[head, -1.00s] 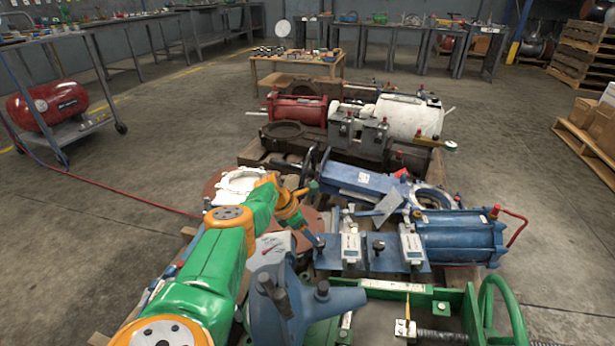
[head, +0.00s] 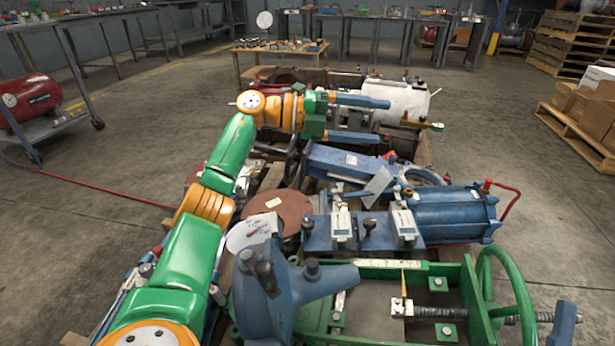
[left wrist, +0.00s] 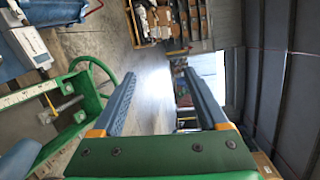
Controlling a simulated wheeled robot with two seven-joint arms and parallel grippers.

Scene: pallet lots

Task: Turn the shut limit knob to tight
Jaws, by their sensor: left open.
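A blue plate (head: 320,240) at the centre of the head view carries two white boxes, a left one (head: 341,226) and a right one (head: 405,224). A small dark knob (head: 370,227) stands between them, with more small knobs on the boxes. Their markings are too small to read, so I cannot tell which knob is the shut limit. My left gripper (head: 384,120) is open and empty, beyond the plate, its two blue fingers apart and pointing right. I do not see my right gripper.
A blue cylinder (head: 450,216) adjoins the plate on the right. A green frame with a handwheel (head: 515,295) and a blue casting (head: 285,285) stand in front. A white cylinder (head: 404,103) lies behind my fingers. Open floor lies right of the pallet.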

